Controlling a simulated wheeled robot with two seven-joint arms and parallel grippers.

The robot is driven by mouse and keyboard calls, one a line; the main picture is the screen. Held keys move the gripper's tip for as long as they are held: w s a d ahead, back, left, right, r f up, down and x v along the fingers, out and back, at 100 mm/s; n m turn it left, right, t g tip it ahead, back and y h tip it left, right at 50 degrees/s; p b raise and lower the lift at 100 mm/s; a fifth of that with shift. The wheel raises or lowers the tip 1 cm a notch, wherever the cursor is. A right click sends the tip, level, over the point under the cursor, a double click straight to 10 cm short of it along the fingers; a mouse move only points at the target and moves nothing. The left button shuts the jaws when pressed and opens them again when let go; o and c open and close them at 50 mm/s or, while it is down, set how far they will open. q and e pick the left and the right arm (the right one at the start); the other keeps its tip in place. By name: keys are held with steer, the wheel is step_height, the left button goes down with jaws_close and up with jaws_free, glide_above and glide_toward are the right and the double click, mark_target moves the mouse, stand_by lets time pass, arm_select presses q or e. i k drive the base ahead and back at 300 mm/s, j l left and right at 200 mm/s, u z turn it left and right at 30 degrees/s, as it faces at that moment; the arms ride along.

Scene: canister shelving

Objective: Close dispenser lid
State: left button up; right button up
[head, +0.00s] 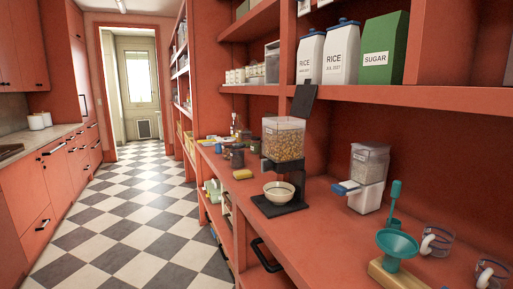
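The dispenser (283,139) stands on the red counter in the head view. It has a clear hopper filled with tan pieces and a black stand. Its black lid (304,100) stands up, open, at the hopper's right edge. A pale bowl (279,190) sits on the stand's base under the hopper. Neither of my grippers is in view.
Right of the dispenser are a second clear-topped container (369,165) with a blue handle, a teal funnel (397,244) on a wooden block, and clear cups (437,241). An upper shelf (365,95) holds rice and sugar canisters. The checkered floor (130,215) on the left is clear.

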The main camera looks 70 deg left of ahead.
mark_target(302, 103)
steer(key=u, duration=1.85)
